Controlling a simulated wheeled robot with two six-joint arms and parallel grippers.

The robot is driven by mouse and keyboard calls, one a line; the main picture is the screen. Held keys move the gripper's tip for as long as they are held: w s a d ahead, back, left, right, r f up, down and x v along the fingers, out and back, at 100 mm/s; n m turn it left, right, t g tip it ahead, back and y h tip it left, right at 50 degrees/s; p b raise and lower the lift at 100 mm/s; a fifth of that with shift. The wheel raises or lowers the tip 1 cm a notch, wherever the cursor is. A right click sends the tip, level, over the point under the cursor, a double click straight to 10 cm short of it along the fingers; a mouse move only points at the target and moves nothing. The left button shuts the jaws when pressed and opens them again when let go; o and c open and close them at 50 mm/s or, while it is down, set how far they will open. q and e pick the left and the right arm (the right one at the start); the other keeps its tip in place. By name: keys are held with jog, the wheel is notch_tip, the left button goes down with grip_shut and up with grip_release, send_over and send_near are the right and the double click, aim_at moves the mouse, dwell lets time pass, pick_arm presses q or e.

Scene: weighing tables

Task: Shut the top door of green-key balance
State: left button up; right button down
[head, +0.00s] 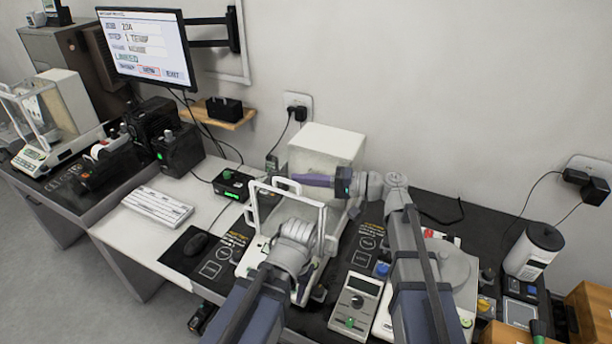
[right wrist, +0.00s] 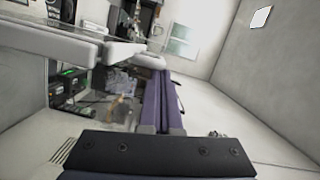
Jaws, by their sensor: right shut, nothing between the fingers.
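The balance stands at the middle of the bench in the head view, with a white front frame (head: 288,185) and a tall white rear housing (head: 327,148). I take it for the green-key balance, but its key is too small to make out surely. My right gripper (head: 296,179) is shut and empty, its purple fingers lying level across the balance top between frame and housing. The shut fingers also show in the right wrist view (right wrist: 160,98), beside a white rail (right wrist: 75,46). I cannot tell how far the top door stands open. My left arm covers the balance front; its gripper is hidden.
A black box with a green display (head: 233,185) stands left of the balance, by a keyboard (head: 157,207) and mouse (head: 196,244). A grey meter (head: 356,304) lies right of it. Another balance (head: 34,157) stands far left. A white canister (head: 533,251) stands right.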

jog(key=shift+s, duration=0.15)
jog(key=s+d, duration=0.1)
jog(key=d, duration=0.6)
jog(key=shift+d+r, duration=0.15)
jog(key=shift+d, duration=0.2)
